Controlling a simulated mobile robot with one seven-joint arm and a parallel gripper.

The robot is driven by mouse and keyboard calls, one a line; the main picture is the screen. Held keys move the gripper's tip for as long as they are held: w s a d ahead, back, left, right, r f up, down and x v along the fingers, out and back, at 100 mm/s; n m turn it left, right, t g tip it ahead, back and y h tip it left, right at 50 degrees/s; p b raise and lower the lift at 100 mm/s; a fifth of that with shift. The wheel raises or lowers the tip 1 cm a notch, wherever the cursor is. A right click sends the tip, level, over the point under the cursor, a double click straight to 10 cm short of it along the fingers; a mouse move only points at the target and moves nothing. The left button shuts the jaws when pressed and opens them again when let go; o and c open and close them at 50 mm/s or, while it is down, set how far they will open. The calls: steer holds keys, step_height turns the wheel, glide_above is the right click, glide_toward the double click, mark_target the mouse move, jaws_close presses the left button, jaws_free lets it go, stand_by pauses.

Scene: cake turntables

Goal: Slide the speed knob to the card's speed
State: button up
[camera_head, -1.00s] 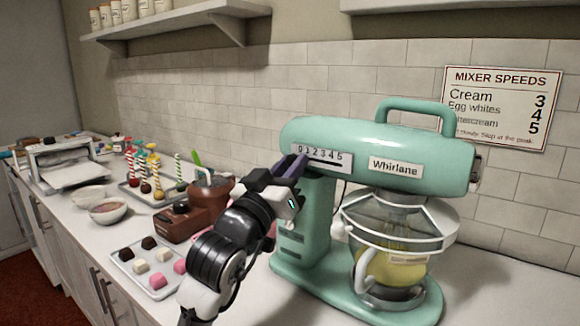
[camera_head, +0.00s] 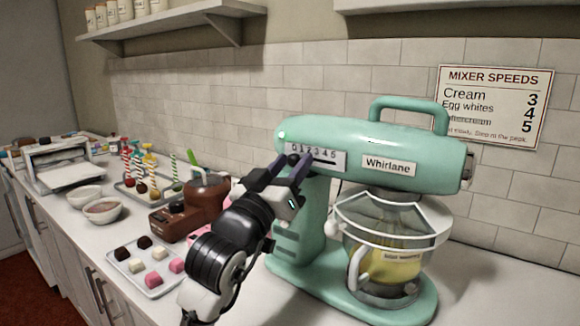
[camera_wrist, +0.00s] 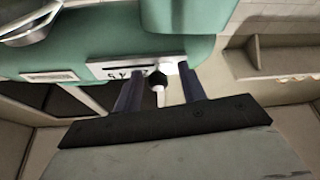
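The mint-green mixer (camera_head: 385,150) has a white speed scale (camera_head: 332,160) marked 0 to 5 on its side. My gripper (camera_head: 289,167) is at that end, with one dark finger on each side of the knob. In the wrist view my gripper (camera_wrist: 160,88) is open, with the knob (camera_wrist: 157,79) between the fingers and visible gaps beside it. The speed card (camera_head: 492,105) on the wall reads Cream 3, Egg whites 4, and a partly blurred line 5. The bowl's label (camera_head: 403,256) is too small to read surely.
The glass bowl (camera_head: 385,270) with yellow contents stands under the mixer head. To the left are a brown pot (camera_head: 208,192), a tray of sweets (camera_head: 150,285) and two bowls (camera_head: 103,210). A shelf (camera_head: 165,22) is above. Counter right of the mixer is clear.

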steer(key=b+v, duration=0.4)
steer(key=v, duration=0.9)
steer(key=shift+s+a, duration=0.2)
steer(key=shift+s, duration=0.15)
steer(key=shift+f, duration=0.15)
